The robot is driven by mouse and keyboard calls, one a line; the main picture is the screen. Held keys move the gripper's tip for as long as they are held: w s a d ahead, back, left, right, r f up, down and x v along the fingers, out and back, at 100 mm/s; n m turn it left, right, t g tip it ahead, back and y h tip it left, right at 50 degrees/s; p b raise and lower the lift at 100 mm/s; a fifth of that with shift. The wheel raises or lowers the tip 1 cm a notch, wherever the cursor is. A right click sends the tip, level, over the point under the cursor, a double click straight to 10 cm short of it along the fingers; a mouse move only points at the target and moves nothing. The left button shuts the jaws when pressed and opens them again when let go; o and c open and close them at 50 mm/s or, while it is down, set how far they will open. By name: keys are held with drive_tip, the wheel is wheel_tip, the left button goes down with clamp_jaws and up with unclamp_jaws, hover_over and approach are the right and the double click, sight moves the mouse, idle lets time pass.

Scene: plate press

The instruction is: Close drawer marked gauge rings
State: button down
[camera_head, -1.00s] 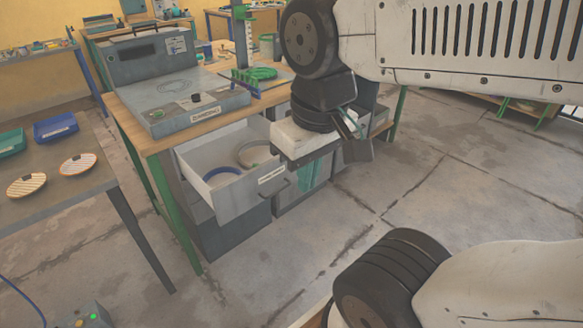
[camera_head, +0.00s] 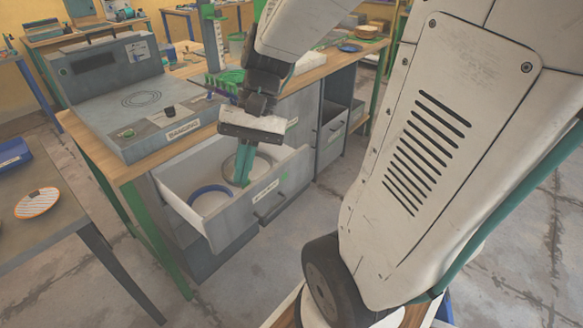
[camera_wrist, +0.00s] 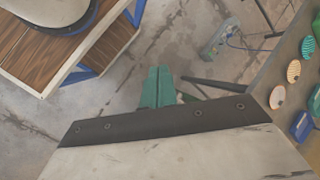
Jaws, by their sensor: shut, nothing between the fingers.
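An open grey drawer (camera_head: 228,217) sticks out from the bench's left cabinet in the head view. A small label on its front is too small to read. A dark bar handle (camera_head: 275,208) is on the front. Inside lie a blue-rimmed ring (camera_head: 209,192) and a paler ring (camera_head: 262,162), partly hidden by my fingers. My gripper (camera_head: 240,184) is shut and empty, its teal fingers pointing down over the drawer with tips by the front panel's top edge. I cannot tell whether they touch it. The shut fingers also show in the wrist view (camera_wrist: 155,86).
A press (camera_head: 142,115) stands on the wooden bench above the drawer. A side table (camera_head: 30,238) with a striped disc is at left. Floor in front of the drawer is clear.

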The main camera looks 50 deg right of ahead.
drive_tip(key=w+d+f+m+t+y, duration=0.3)
drive_tip(key=w+d+f+m+t, duration=0.15)
drive_tip(key=d+f+m, duration=0.4)
drive_tip(key=w+d+f+m+t+y, duration=0.35)
drive_tip(key=d+f+m+t, duration=0.2)
drive_tip(key=d, duration=0.55)
drive_tip(key=m+t+h, duration=1)
drive_tip(key=m+h, duration=0.2)
drive_tip(key=m, duration=0.3)
approach(300, 169)
drive_tip(key=w, duration=0.7)
drive_tip(key=shift+a+r, duration=0.1)
drive_tip(key=shift+a, duration=0.1)
